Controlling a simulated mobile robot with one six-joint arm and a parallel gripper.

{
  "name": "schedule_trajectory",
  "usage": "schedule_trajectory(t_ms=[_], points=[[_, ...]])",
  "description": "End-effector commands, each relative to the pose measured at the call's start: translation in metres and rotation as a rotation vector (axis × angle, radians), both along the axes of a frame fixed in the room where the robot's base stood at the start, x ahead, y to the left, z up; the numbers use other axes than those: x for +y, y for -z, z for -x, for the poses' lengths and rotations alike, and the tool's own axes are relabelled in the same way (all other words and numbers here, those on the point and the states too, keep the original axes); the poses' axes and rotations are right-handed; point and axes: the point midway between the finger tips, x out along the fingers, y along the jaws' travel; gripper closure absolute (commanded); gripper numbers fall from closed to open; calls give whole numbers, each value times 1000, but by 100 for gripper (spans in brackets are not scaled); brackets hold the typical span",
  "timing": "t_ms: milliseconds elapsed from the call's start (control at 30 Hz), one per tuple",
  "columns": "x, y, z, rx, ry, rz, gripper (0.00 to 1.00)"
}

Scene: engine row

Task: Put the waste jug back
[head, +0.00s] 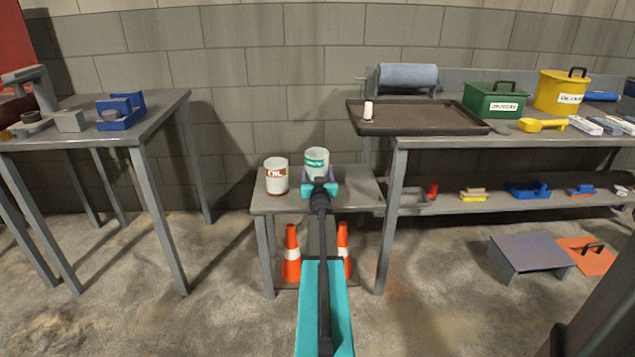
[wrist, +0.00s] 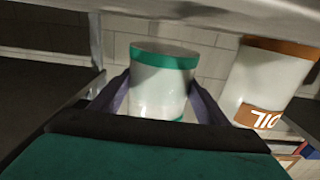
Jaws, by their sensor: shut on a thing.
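A white jug with a green band and a green label (head: 316,161) is at the small grey table between the two benches. The label is too small to read surely. My gripper (head: 320,188) is shut on this jug, one finger on each side. In the wrist view, which is upside down, the jug (wrist: 162,88) is upright between the fingers (wrist: 162,100). A strip of wall shows between its base and the table top, so it appears held slightly above the table. In the head view my gripper hides its lower part.
A white jug with a brown OIL label (head: 276,176) stands close to the left on the small table (head: 358,188). A black tray (head: 425,118) with a small white cylinder lies on the right bench. Orange cones (head: 291,255) stand below. The left bench (head: 165,105) has free room.

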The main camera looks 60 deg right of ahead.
Motion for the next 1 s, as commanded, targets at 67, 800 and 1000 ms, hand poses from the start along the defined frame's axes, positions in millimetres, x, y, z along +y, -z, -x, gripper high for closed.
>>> schedule_trajectory(t_ms=[67, 800, 1000], points=[[0, 3, 0, -2, -1, 2, 72], [0, 35, 0, -2, 0, 3, 72], [0, 38, 1, 0, 1, 0, 13]])
